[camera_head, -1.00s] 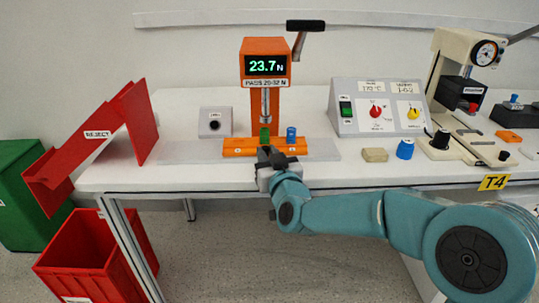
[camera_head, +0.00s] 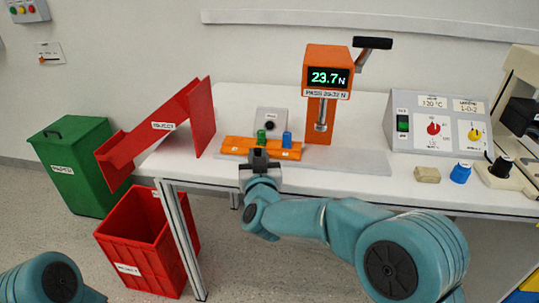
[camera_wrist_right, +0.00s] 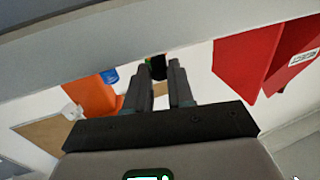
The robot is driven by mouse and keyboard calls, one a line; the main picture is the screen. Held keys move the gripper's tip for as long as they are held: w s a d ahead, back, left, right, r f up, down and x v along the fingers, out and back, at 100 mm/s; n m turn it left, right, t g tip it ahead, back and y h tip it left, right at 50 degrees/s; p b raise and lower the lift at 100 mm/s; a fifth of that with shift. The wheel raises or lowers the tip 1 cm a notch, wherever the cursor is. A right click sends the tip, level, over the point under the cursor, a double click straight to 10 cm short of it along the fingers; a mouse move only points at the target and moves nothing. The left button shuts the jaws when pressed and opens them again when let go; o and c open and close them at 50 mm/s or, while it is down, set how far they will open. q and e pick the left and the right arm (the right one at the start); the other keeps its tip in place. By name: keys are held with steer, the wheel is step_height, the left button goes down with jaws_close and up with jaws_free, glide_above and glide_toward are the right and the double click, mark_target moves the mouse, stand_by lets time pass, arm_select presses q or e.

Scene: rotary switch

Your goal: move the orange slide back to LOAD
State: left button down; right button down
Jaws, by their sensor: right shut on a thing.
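The orange slide (camera_head: 233,147) lies on the grey base plate (camera_head: 345,160), to the left of the orange press (camera_head: 320,120). A green piece (camera_head: 261,137) and a blue piece (camera_head: 287,139) stand upright on the slide. The press plunger (camera_head: 320,118) is over bare plate, right of both pieces. My right gripper (camera_head: 259,155) is at the slide's front edge, shut on it. In the right wrist view the fingers (camera_wrist_right: 161,85) are close around a small dark part (camera_wrist_right: 158,66); their contact is partly hidden. My left gripper is out of view.
The red reject chute (camera_head: 205,115) is close at the slide's left. A grey box with a black button (camera_head: 270,124) is behind the slide. A control box (camera_head: 437,125), beige block (camera_head: 427,174) and blue knob (camera_head: 461,173) are at the right. A red bin (camera_head: 150,250) is below.

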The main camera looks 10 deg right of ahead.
steer(key=shift+a, duration=0.25)
steer(key=c, duration=1.3)
jaws_free()
steer(key=shift+c, duration=0.2)
steer(key=o, duration=0.4)
steer(key=shift+w+a, duration=0.1)
steer(key=shift+a, duration=0.05)
steer(key=shift+c, duration=0.2)
steer(key=shift+d, duration=0.2)
steer(key=shift+s+a, duration=0.1)
steer(key=shift+s, duration=0.5)
steer(key=s, duration=1.5)
steer(key=shift+s+p, duration=0.15)
steer(key=shift+p, duration=0.15)
